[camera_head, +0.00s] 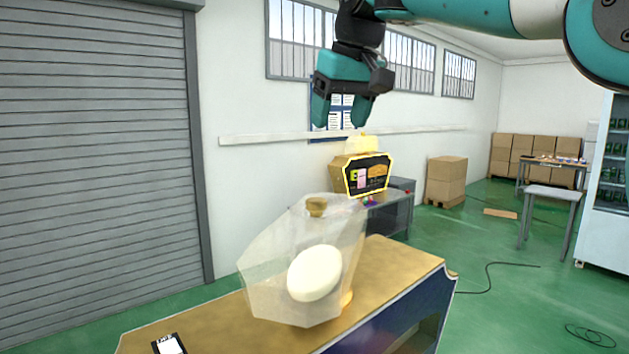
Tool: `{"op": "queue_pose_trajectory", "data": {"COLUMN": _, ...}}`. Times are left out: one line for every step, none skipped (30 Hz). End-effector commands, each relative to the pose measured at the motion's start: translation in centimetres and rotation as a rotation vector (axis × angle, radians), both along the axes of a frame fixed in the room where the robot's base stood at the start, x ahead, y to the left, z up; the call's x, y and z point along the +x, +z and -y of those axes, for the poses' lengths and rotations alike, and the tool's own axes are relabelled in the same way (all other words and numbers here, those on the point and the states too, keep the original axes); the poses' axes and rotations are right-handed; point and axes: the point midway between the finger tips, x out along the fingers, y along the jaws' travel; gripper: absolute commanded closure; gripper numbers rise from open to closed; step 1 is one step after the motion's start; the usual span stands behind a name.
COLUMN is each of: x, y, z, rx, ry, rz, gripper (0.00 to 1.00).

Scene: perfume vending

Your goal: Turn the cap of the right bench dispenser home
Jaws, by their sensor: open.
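A large translucent faceted dispenser (265,285) stands on the wooden bench top (405,262), with a white oval (315,273) on its front. A small gold-brown cap (316,207) sits at its top; whether it is fully seated cannot be told. A yellow-edged black and gold box (362,177) with a pale top piece (361,145) shows behind it to the right. My gripper (340,122) points down, open and empty, above the translucent dispenser and slightly right of its cap. Clear space shows between the fingertips and the cap.
A small black and white card (169,345) lies at the bench's near left. A grey table (392,218) stands behind the bench. Cardboard boxes (446,180), a white-topped stand (553,192) and a glass-fronted cabinet (611,185) are at the right. A grey shutter (95,150) fills the left.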

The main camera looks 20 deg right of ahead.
Motion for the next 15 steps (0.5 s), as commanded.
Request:
{"op": "queue_pose_trajectory", "data": {"x": 0.2, "y": -0.8, "z": -0.3, "rx": -0.001, "ry": 0.004, "rz": -0.005, "gripper": 0.32}}
{"op": "queue_pose_trajectory", "data": {"x": 0.4, "y": -1.2, "z": -0.5, "rx": -0.002, "ry": 0.007, "rz": -0.005, "gripper": 0.32}}
{"op": "queue_pose_trajectory", "data": {"x": 0.6, "y": -1.9, "z": -0.8, "rx": -0.002, "ry": 0.01, "rz": -0.006, "gripper": 0.32}}
{"op": "queue_pose_trajectory", "data": {"x": 0.8, "y": -2.4, "z": -0.9, "rx": -0.002, "ry": 0.012, "rz": -0.007, "gripper": 0.32}}
{"op": "queue_pose_trajectory", "data": {"x": 1.1, "y": -3.0, "z": -1.0, "rx": -0.002, "ry": 0.013, "rz": -0.007, "gripper": 0.32}}
{"op": "queue_pose_trajectory", "data": {"x": 1.4, "y": -3.8, "z": -1.1, "rx": -0.002, "ry": 0.014, "rz": -0.007, "gripper": 0.32}}
{"op": "queue_pose_trajectory", "data": {"x": 1.7, "y": -4.4, "z": -1.2, "rx": -0.002, "ry": 0.015, "rz": -0.007, "gripper": 0.32}}
{"op": "queue_pose_trajectory", "data": {"x": 1.9, "y": -5.1, "z": -1.3, "rx": -0.002, "ry": 0.015, "rz": -0.007, "gripper": 0.32}}
{"op": "queue_pose_trajectory", "data": {"x": 2.3, "y": -5.9, "z": -1.4, "rx": -0.002, "ry": 0.015, "rz": -0.007, "gripper": 0.32}}
{"op": "queue_pose_trajectory", "data": {"x": 2.6, "y": -6.5, "z": -1.4, "rx": -0.002, "ry": 0.015, "rz": -0.007, "gripper": 0.32}}
{"op": "queue_pose_trajectory", "data": {"x": 2.8, "y": -7.2, "z": -1.4, "rx": -0.002, "ry": 0.015, "rz": -0.007, "gripper": 0.32}}
{"op": "queue_pose_trajectory", "data": {"x": 3.1, "y": -8.0, "z": -1.5, "rx": -0.002, "ry": 0.015, "rz": -0.007, "gripper": 0.32}}
{"op": "queue_pose_trajectory", "data": {"x": 3.4, "y": -8.6, "z": -1.5, "rx": -0.003, "ry": 0.014, "rz": -0.007, "gripper": 0.32}}
{"op": "queue_pose_trajectory", "data": {"x": 3.7, "y": -9.2, "z": -1.6, "rx": -0.003, "ry": 0.014, "rz": -0.007, "gripper": 0.32}}
{"op": "queue_pose_trajectory", "data": {"x": 4.0, "y": -10.1, "z": -1.6, "rx": -0.002, "ry": 0.014, "rz": -0.007, "gripper": 0.32}}
